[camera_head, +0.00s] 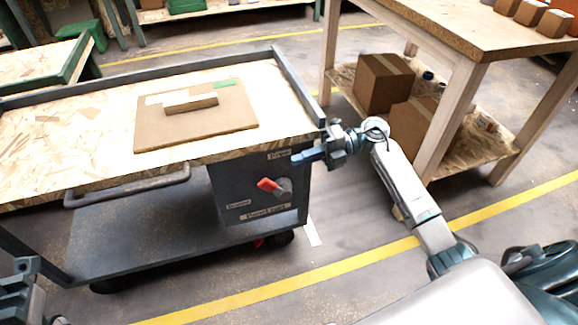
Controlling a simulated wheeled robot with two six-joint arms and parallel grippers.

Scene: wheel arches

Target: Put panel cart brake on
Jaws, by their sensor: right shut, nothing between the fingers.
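The panel cart (120,240) stands at the left, with a wood-chip top and a dark lower deck. On its dark end box (235,180) sits a brake lever (268,184) with a red handle pointing left from a grey round hub. Small labels sit above, left of and below the lever; the lower one seems to read "Panel cart". My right gripper (299,158) is shut and empty, above and slightly right of the lever, apart from it, near the upper label. My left gripper (22,285) shows only partly at the lower left corner; its fingers are unclear.
A brown board (200,128) with a small block lies on the cart top. A grey push handle (130,190) juts from the cart's near side. A wooden table (470,30) with cardboard boxes (383,82) on its lower shelf stands at right. Floor is clear by the yellow line (300,288).

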